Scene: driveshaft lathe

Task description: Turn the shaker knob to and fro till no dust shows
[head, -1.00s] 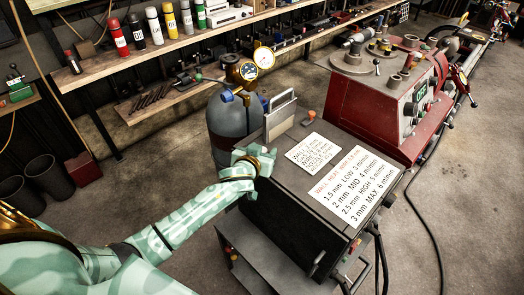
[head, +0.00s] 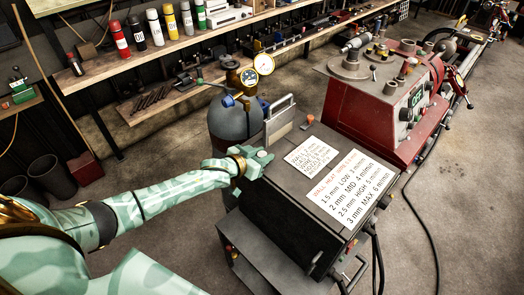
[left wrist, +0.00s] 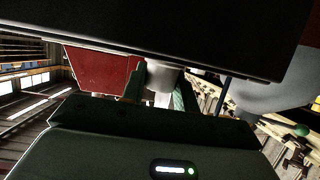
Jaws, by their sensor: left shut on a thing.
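My left gripper (head: 258,158) is at the left edge of a dark cabinet (head: 285,205), with its hand hiding what it holds in the head view. In the left wrist view its fingers (left wrist: 157,92) close around a short pale grey cylinder beneath the dark overhanging edge. This cylinder looks like the shaker knob (left wrist: 163,75), though only part of it shows. I cannot make out any dust. My right gripper is not in view.
A grey gas bottle (head: 228,122) with gauges stands behind the hand. White text sheets (head: 350,186) lie on the cabinet top, near a raised metal handle (head: 281,119). A red machine (head: 385,110) stands behind. Open floor lies at the right.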

